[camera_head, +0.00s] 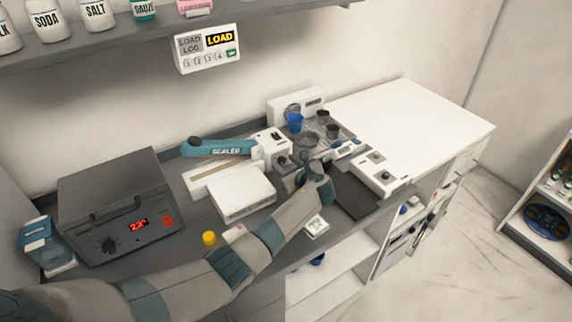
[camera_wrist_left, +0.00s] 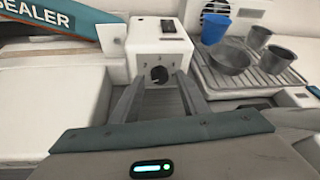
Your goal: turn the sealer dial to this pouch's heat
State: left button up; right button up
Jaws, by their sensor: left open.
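The sealer (camera_head: 226,148) stands at the back of the counter, with a teal lettered arm and a white control box (camera_head: 268,146). In the left wrist view the box's front carries a dark round dial (camera_wrist_left: 158,75) with small numbers around it; its exact setting is too small to tell. My left gripper (camera_wrist_left: 159,84) is open, its two fingers pointing at the dial, one to each side of it in the picture; I cannot tell whether they touch it. In the head view the gripper (camera_head: 298,172) is close in front of the box. I cannot identify the pouch for certain. My right gripper is not in view.
A tray (camera_wrist_left: 247,80) with a blue cup (camera_wrist_left: 215,29) and grey vessels stands right of the sealer. A white box (camera_head: 243,194) is in front of it. A grey oven-like unit (camera_head: 116,205), yellow cap (camera_head: 209,238) and small white-green card (camera_head: 316,226) are on the counter.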

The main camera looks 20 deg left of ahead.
pick_arm(q)
grip_shut()
